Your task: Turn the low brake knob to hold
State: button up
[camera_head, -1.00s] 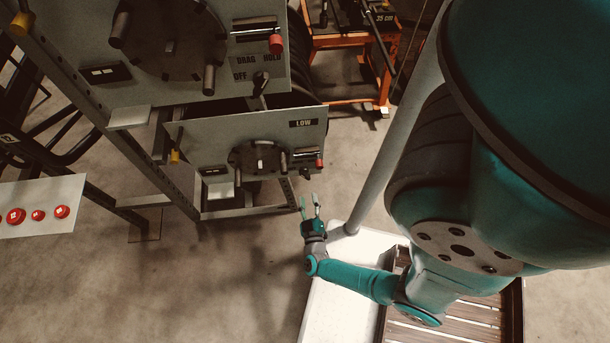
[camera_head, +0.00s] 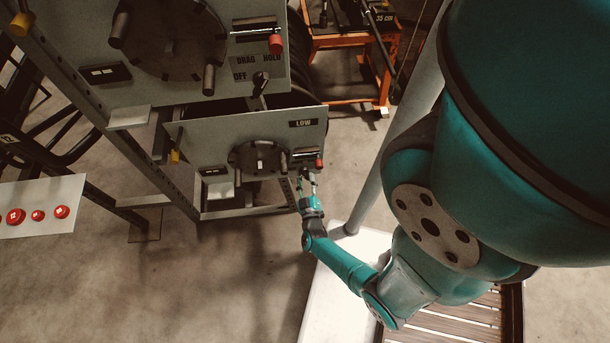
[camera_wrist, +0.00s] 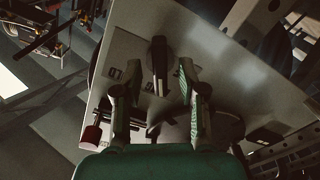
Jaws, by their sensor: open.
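The low brake knob (camera_wrist: 159,62) is a dark bar-shaped knob on the grey LOW panel in the wrist view. Its long side runs nearly up and down the picture, its lower end by the middle label. The finger on each side partly covers the labels, so I cannot read them fully. My gripper (camera_wrist: 153,80) is open, with one finger to the left and one to the right of the knob; contact is not visible. In the head view my gripper (camera_head: 307,178) is at the lower right corner of the LOW panel (camera_head: 225,132), where the knob is hard to make out.
A red-tipped lever (camera_head: 319,163) is close above my gripper; its red tip (camera_wrist: 92,134) is left of the fingers in the wrist view. A dark disc (camera_head: 258,158) is left of it. A larger panel (camera_head: 100,95) with its own knob (camera_head: 261,80) is above. Floor below is clear.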

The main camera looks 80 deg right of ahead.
jog(key=shift+x, duration=1.2)
grip_shut()
jog(key=shift+m, duration=0.3)
jog(key=m, duration=0.5)
jog(key=shift+m, duration=0.3)
jog(key=m, duration=0.5)
jog(key=shift+w+m, duration=0.1)
jog(key=shift+m, duration=0.2)
